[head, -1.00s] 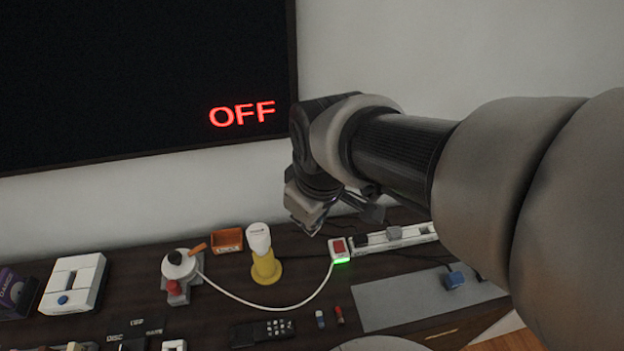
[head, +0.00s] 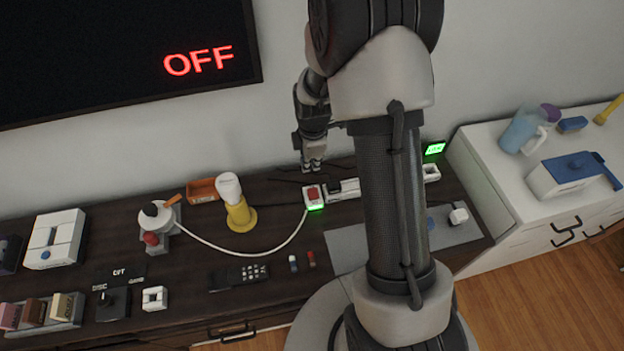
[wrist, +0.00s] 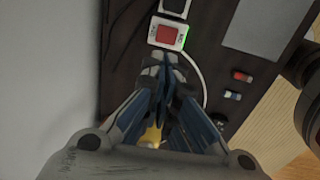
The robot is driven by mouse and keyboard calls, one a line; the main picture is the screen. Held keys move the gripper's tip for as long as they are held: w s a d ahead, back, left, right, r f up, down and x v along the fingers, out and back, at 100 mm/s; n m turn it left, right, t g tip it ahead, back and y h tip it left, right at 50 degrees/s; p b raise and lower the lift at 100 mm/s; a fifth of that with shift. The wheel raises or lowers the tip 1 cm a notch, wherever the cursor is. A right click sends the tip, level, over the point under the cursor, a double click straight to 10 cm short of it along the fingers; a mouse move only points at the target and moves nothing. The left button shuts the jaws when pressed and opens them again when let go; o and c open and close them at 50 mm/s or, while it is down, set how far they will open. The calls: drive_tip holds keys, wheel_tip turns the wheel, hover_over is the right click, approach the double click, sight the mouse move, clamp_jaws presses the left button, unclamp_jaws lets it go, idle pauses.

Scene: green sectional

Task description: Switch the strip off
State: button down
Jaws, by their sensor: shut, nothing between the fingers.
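The power strip (head: 343,190) lies along the back of the dark cabinet top, partly hidden behind my arm. Its red rocker switch (head: 313,193) sits in a white housing at the left end, with a green glow along its front edge. The switch also shows in the wrist view (wrist: 167,36), near the top, with green light at its side. My gripper (head: 313,168) is shut and empty, pointing down above and just behind the switch. In the wrist view the closed fingertips (wrist: 165,75) appear just below the switch housing; I cannot tell whether they touch anything.
A white cord runs left from the strip to a kettle-like device (head: 157,215). A yellow-based lamp (head: 240,215) and an orange tray (head: 203,190) stand left of the switch. A remote (head: 240,277) lies in front. The wall is close behind. The screen (head: 120,50) reads OFF.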

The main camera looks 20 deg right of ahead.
sight(310, 191)
drive_tip(key=shift+f, duration=0.1)
drive_tip(key=f+b, duration=0.1)
drive_tip(key=f, duration=0.3)
drive_tip(key=w+f+b, duration=0.1)
drive_tip(key=f+b, duration=0.1)
drive_tip(key=f, duration=0.3)
drive_tip(key=f+b, duration=0.1)
drive_tip(key=f, duration=0.3)
drive_tip(key=shift+w+d+f, duration=0.15)
drive_tip(key=shift+w+f, duration=0.15)
drive_tip(key=shift+f, duration=0.1)
drive_tip(key=shift+w+f+b, duration=0.2)
drive_tip(key=shift+f+b, duration=0.2)
drive_tip(key=shift+b, duration=0.15)
drive_tip(key=shift+s, duration=0.2)
